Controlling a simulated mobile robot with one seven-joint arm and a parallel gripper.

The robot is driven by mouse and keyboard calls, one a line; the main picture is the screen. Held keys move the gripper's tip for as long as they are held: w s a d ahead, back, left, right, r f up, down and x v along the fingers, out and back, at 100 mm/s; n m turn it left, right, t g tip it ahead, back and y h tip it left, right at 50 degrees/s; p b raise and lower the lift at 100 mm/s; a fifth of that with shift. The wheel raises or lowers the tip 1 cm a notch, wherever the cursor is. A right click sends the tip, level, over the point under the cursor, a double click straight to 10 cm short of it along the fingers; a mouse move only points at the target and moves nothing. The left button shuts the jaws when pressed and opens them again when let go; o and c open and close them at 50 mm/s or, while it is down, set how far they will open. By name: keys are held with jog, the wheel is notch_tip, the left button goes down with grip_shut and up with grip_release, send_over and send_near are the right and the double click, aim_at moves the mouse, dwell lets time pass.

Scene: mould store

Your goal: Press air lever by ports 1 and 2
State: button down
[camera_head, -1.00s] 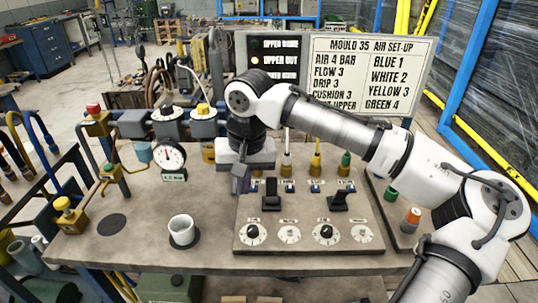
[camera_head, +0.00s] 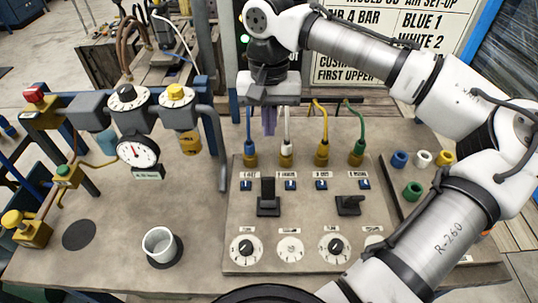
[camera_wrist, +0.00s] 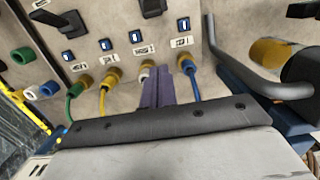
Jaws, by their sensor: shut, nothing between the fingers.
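The air lever by ports 1 and 2 (camera_head: 268,196) is black, with its handle standing up from a dark base on the grey panel. Its base is partly visible at the top of the wrist view (camera_wrist: 152,8). Behind it are the blue-hose port (camera_head: 250,159) and the white-hose port (camera_head: 286,159). My gripper (camera_head: 269,130) is shut and empty, pointing down behind the lever, between these hoses in the picture. In the wrist view its purple fingers (camera_wrist: 158,88) overlap the white-hose port; I cannot tell whether they touch anything. The second lever (camera_head: 349,205) is lower and tilted.
Yellow (camera_head: 322,153) and green (camera_head: 357,153) hoses rise from ports right of the fingers. A grey pipe (camera_head: 215,150) and gauge (camera_head: 138,151) stand left. Dials (camera_head: 247,249) line the panel's front. A white cup (camera_head: 159,244) is front left. Loose coloured fittings (camera_head: 400,159) lie right.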

aim_at(268, 193)
jog(key=shift+s, duration=0.15)
jog(key=f, duration=0.3)
jog(key=f+p, duration=0.1)
jog(key=f, duration=0.2)
jog(key=f+p, duration=0.1)
jog(key=f, duration=0.3)
jog(key=shift+s, duration=0.4)
jog(key=s+r, duration=0.1)
jog(key=s+p, duration=0.1)
jog(key=s, duration=0.1)
jog(key=shift+r+p, duration=0.3)
jog(key=shift+r, duration=0.1)
jog(key=shift+s, duration=0.3)
jog(key=shift+f+t+b, duration=0.1)
jog(key=shift+t+b, duration=0.2)
